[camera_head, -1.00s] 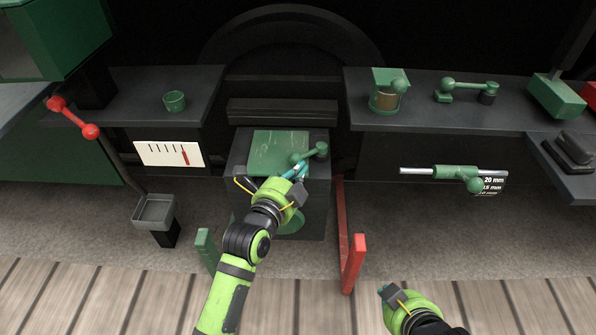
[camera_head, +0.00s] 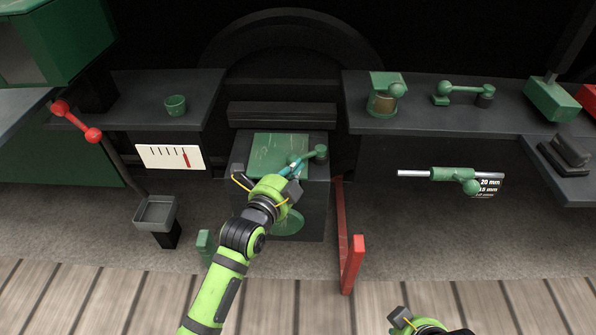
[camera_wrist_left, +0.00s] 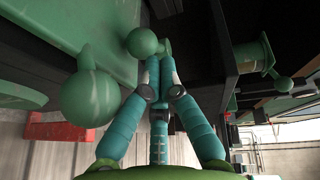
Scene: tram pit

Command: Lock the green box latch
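The box (camera_head: 312,215) is dark, with a green top plate (camera_head: 272,152), in the middle of the head view. The green latch (camera_head: 309,155), with rounded ends, lies at the plate's right edge. My left gripper (camera_head: 294,169) reaches its near side. In the left wrist view, the teal fingertips (camera_wrist_left: 160,66) are drawn together right beside a green ball (camera_wrist_left: 141,42); whether anything is between them is hidden. A larger green ball (camera_wrist_left: 90,97) is left of the fingers. My right gripper (camera_head: 402,318) is partly in view at the bottom edge; its fingers are unclear.
A red bracket (camera_head: 350,262) stands right of the box and a short green post (camera_head: 205,248) at its left front. A grey tray (camera_head: 156,211) and red-knobbed lever (camera_head: 78,122) are at left. A green clamp with a rod (camera_head: 452,174) is at right.

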